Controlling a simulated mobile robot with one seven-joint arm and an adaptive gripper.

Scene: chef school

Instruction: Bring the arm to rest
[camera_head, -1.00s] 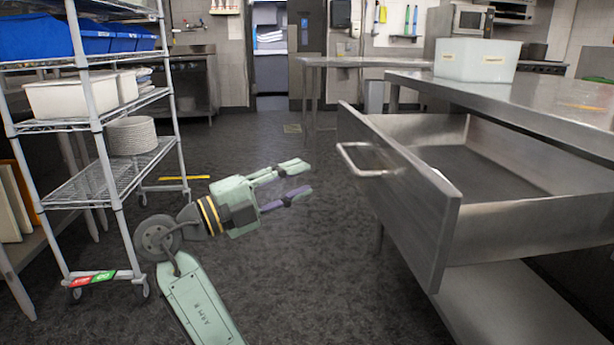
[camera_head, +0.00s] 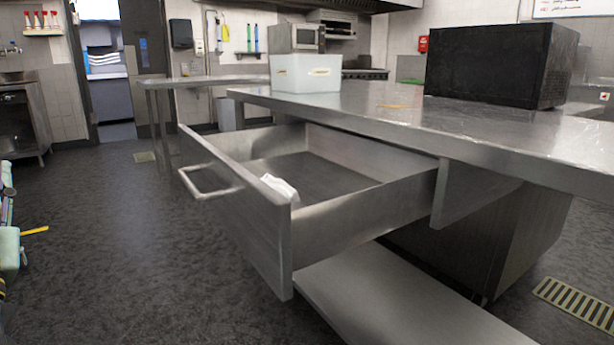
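Only a sliver of my gripper (camera_head: 8,192) shows at the left edge of the head view. Pale green and purple parts are visible there, and the rest is cut off by the frame. I cannot tell how far its fingers are apart. It is well to the left of the pulled-out steel drawer (camera_head: 240,220), with floor between them, and touches nothing that I can see.
The drawer stands open under a steel counter (camera_head: 400,112), with a crumpled white item (camera_head: 281,189) inside near its front. A white bin (camera_head: 305,74) and a black box-shaped appliance (camera_head: 490,66) stand on the counter. The floor (camera_head: 110,250) left of the drawer is clear.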

